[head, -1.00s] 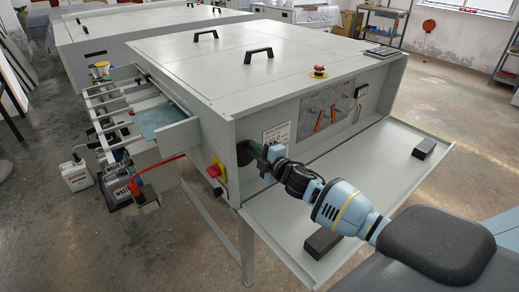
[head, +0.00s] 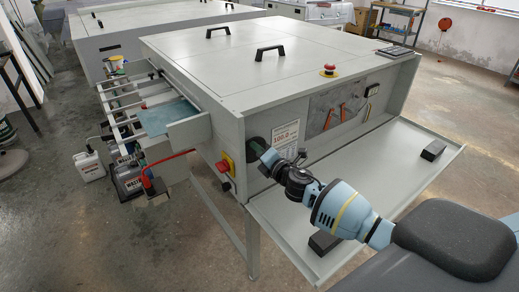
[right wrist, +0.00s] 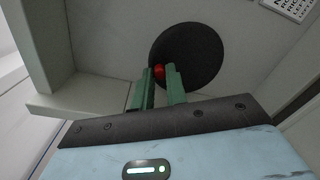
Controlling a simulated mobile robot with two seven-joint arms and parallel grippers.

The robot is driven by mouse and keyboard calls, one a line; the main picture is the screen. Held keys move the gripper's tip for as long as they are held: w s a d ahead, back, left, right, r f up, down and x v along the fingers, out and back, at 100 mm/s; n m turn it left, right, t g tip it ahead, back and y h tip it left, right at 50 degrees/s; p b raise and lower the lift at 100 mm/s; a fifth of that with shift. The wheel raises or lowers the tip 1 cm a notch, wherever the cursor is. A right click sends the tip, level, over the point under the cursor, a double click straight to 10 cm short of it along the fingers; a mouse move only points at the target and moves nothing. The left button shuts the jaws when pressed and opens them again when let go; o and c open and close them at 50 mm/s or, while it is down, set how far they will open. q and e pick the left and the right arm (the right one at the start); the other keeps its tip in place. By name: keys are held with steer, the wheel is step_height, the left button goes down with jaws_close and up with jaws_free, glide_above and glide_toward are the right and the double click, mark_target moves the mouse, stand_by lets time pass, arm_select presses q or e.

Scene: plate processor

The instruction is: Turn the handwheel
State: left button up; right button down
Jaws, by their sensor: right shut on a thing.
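The handwheel (right wrist: 200,48) is a dark round disc on the machine's grey front panel, with a small red knob (right wrist: 159,72) near its edge. In the right wrist view my right gripper (right wrist: 161,73) has its two green fingers either side of the red knob, shut on it. In the head view the handwheel (head: 253,144) is mostly covered by my right gripper (head: 261,151), at the left end of the recessed front. My left gripper is not in view.
The machine's front flap (head: 385,185) is folded down, with two black blocks on it. A red-and-yellow switch (head: 225,164) sits on the corner left of the handwheel. A red emergency button (head: 328,70) is on top. A white label (head: 285,133) is right of the handwheel.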

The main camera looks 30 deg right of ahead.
steer(key=shift+a, duration=0.1)
stand_by(0.4)
steer(key=c, duration=1.4)
jaws_free()
steer(key=shift+s, duration=0.1)
steer(key=s, duration=0.7)
steer(key=shift+s+d+r, duration=0.15)
steer(key=shift+s+d, duration=0.1)
steer(key=shift+s, duration=0.1)
